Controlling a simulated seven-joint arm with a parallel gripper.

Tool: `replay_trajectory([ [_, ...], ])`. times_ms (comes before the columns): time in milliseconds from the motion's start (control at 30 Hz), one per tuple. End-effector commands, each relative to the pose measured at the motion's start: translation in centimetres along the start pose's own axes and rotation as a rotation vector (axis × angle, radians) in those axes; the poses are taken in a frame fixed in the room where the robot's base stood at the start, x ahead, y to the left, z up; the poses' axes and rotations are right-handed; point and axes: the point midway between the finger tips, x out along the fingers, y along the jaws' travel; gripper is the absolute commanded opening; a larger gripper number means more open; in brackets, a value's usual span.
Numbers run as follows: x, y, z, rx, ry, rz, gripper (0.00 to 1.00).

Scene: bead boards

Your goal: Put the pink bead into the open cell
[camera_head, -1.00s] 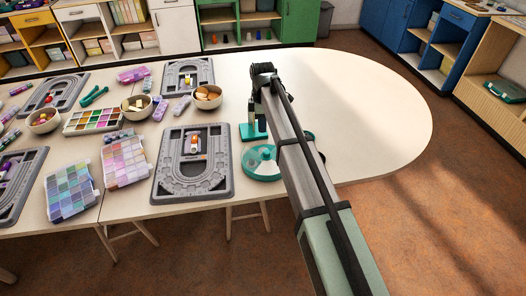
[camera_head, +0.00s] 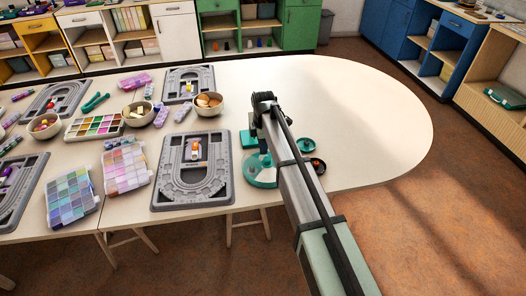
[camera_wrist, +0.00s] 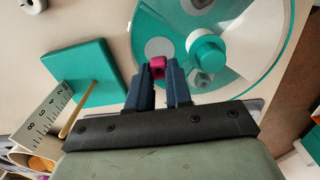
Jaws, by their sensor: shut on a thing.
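In the wrist view the pink bead (camera_wrist: 157,62) is pinched between the blue fingertips of my gripper (camera_wrist: 160,74). A round teal dish (camera_wrist: 150,22) with a clear cover and a teal knob (camera_wrist: 208,52) lies beyond and below the fingers. A pale round spot (camera_wrist: 158,47) shows on it just past the bead; I cannot tell whether this is the open cell. The bead appears above the dish, near its left side. In the head view the dish (camera_head: 262,180) is partly behind my arm, and the bead is hidden.
A teal square block (camera_wrist: 88,72) with a wooden stick and a ruler (camera_wrist: 43,118) is left of the dish. A grey bead board (camera_head: 163,190) lies left of the dish in the head view. The table's right side is clear.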

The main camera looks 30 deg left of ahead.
Motion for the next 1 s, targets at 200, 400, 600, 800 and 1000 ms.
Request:
replay_trajectory([
  [200, 2.6, 0.0, 0.0, 0.0, 0.0, -0.001, 0.0],
  [400, 2.8, 0.0, 0.0, 0.0, 0.0, 0.0, 0.0],
  [600, 3.0, 0.0, 0.0, 0.0, 0.0, -0.001, 0.0],
  [800, 3.5, 0.0, 0.0, 0.0, 0.0, -0.001, 0.0],
  [1000, 3.4, 0.0, 0.0, 0.0, 0.0, -0.001, 0.3],
])
